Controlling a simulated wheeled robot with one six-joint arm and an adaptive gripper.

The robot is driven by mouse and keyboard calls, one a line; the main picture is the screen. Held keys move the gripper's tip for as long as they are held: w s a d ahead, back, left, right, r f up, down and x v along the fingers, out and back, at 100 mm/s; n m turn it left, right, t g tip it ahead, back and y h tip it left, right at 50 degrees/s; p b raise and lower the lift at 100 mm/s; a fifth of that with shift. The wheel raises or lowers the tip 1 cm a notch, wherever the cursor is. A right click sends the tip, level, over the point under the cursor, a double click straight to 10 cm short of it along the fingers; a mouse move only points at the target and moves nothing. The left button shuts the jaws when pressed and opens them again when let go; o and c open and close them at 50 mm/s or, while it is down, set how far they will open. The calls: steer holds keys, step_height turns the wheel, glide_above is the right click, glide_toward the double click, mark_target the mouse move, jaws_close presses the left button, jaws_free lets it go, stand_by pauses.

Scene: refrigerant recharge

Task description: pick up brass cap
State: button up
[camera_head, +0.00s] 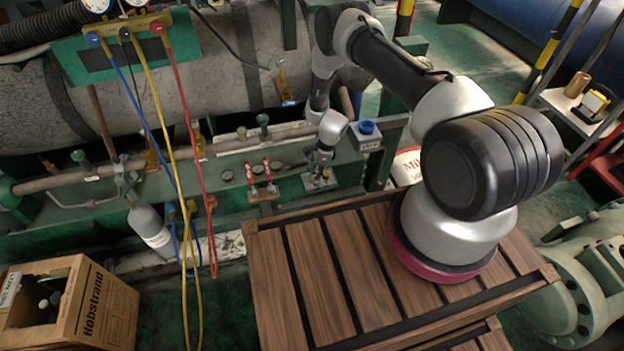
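My gripper (320,166) points down over a small pale plate (309,187) on the green bench, behind the wooden slatted deck. Small brass-coloured fittings (324,181) show at the fingertips. They are too small for me to tell which is the brass cap, or whether the fingers touch or hold one. The finger gap is too small to read. A larger brass-coloured cylinder (577,84) stands on a shelf at the upper right, far from my gripper.
Two red-handled valves (261,174) stand left of my gripper. A grey box with a blue top (367,134) is to its right. Blue, yellow and red hoses (178,120) hang at the left. A cardboard box (95,305) and a grey cylinder (148,227) are lower left.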

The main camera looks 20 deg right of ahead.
steer(key=shift+x, duration=1.5)
steer(key=c, duration=0.8)
steer(key=shift+o, duration=0.2)
